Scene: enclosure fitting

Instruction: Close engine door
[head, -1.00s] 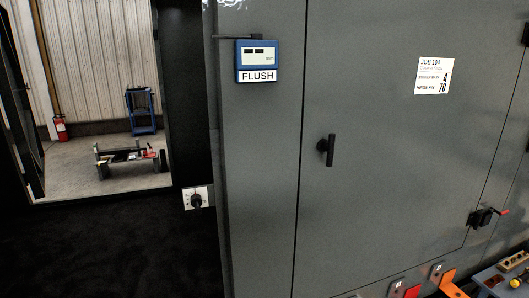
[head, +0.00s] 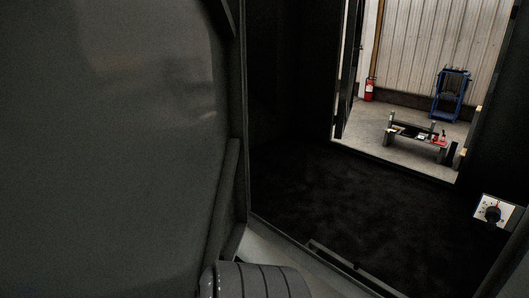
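A large dark grey panel (head: 110,150), which looks like the engine door standing open, fills the left of the head view. Its right edge has a raised frame and a bar (head: 225,195) along the lower part. To its right is the open, dark enclosure (head: 330,205). The panel stands apart from the far side of the opening. No handle shows on the part in view.
A rotary switch on a white plate (head: 492,211) is at the right. Beyond the enclosure, a bright opening shows a workshop floor with a low wheeled cart (head: 418,140), a blue trolley (head: 451,95) and a red extinguisher (head: 369,89). A sill (head: 340,268) runs along the bottom.

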